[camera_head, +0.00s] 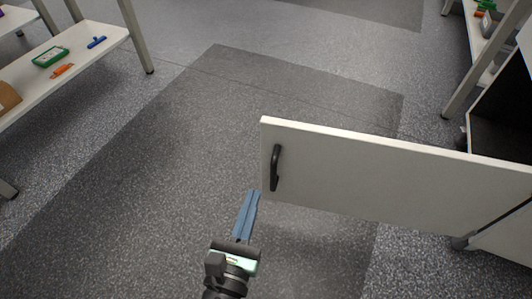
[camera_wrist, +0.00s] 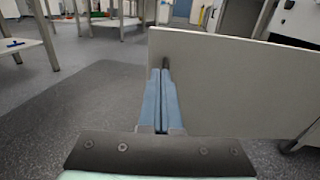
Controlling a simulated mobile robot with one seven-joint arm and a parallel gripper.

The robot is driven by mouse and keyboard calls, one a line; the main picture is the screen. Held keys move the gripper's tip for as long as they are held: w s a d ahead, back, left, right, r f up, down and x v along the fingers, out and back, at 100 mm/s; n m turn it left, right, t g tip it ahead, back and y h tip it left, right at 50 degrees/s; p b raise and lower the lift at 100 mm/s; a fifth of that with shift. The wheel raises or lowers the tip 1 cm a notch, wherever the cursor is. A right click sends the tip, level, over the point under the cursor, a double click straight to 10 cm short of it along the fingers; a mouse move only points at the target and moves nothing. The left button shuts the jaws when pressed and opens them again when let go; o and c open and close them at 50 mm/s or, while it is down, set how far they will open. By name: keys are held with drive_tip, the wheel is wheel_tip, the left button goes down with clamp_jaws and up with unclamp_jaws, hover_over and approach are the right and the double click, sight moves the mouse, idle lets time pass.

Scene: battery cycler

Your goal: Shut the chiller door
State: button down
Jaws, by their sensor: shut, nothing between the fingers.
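The chiller door (camera_head: 380,182) is a white panel standing wide open, reaching left from the chiller at the right of the head view. It has a black handle (camera_head: 275,167) near its free left edge. The dark open inside of the chiller (camera_head: 502,118) shows at the right edge. My gripper (camera_head: 253,195) has blue fingers, shut and empty, just left of the door's free edge. In the wrist view the shut fingers (camera_wrist: 161,75) point ahead along the left edge of the door (camera_wrist: 235,85). I cannot tell whether they touch it. The handle is partly hidden behind the fingertips there.
A shelf unit (camera_head: 75,65) with a green tray (camera_head: 50,57) and small tools stands at the upper left. Another shelf rack (camera_head: 470,80) stands at the upper right, behind the door. The grey floor mat (camera_head: 150,180) left of the door is clear.

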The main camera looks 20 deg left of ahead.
sight(272, 136)
drive_tip(key=w, duration=0.4)
drive_tip(key=w+a, duration=0.1)
drive_tip(key=w, duration=0.4)
drive_tip(key=w+a, duration=0.1)
drive_tip(key=w, duration=0.3)
drive_tip(key=shift+w+a+r+b, duration=0.1)
drive_tip(key=shift+w+a+b, duration=0.05)
drive_tip(key=shift+w+b, duration=0.2)
